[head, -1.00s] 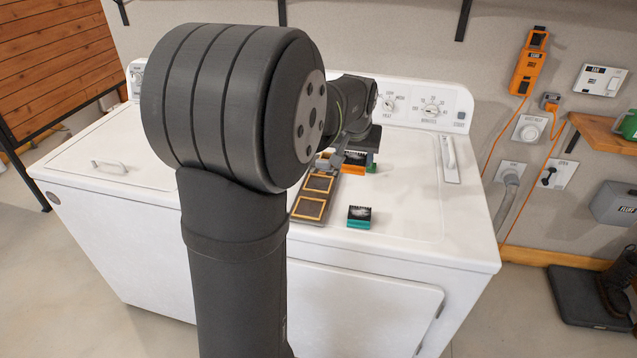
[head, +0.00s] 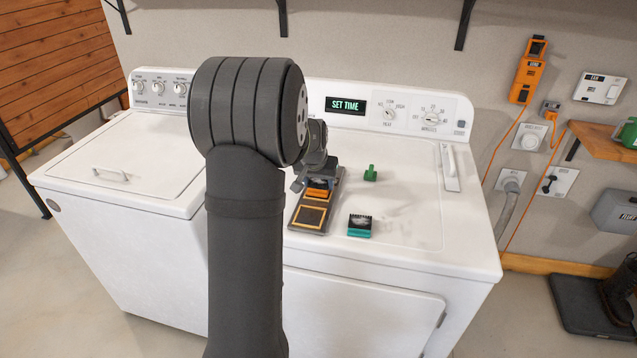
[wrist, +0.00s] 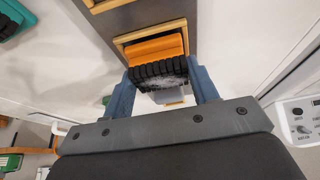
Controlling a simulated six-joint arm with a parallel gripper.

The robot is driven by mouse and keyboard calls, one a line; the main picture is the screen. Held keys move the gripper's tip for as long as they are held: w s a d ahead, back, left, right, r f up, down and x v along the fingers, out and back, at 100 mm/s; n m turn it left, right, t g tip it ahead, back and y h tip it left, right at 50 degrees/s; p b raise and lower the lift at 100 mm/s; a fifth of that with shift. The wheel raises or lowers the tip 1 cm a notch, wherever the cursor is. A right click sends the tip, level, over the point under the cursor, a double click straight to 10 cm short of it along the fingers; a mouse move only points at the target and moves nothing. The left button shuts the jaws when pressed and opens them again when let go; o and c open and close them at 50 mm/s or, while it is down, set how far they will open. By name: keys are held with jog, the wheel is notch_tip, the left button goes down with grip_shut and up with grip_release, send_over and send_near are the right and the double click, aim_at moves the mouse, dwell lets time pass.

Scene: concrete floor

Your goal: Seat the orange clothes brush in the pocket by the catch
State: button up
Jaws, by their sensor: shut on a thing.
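The orange clothes brush (head: 317,193) is between the fingers of my gripper (head: 319,182), over the far part of the dark holder (head: 294,222) on the dryer. In the wrist view my gripper (wrist: 160,80) is shut on the brush (wrist: 155,48), with its black bristles towards the camera. The brush lies within the outline of an orange-edged pocket (wrist: 121,42); I cannot tell whether it touches the pocket floor. The nearer pocket (head: 311,217) is empty. A small pale block (wrist: 172,97) shows past the bristles; I cannot tell whether it is the catch.
A teal brush (head: 359,227) with dark bristles stands right of the holder. A small green object (head: 370,174) stands behind it on the dryer top. The control panel (head: 395,108) rises at the back. The dryer top's right side is clear.

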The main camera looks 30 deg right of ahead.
jog(key=shift+f, duration=0.2)
jog(key=o, duration=1)
jog(key=shift+f, duration=0.15)
jog(key=v, duration=1.2)
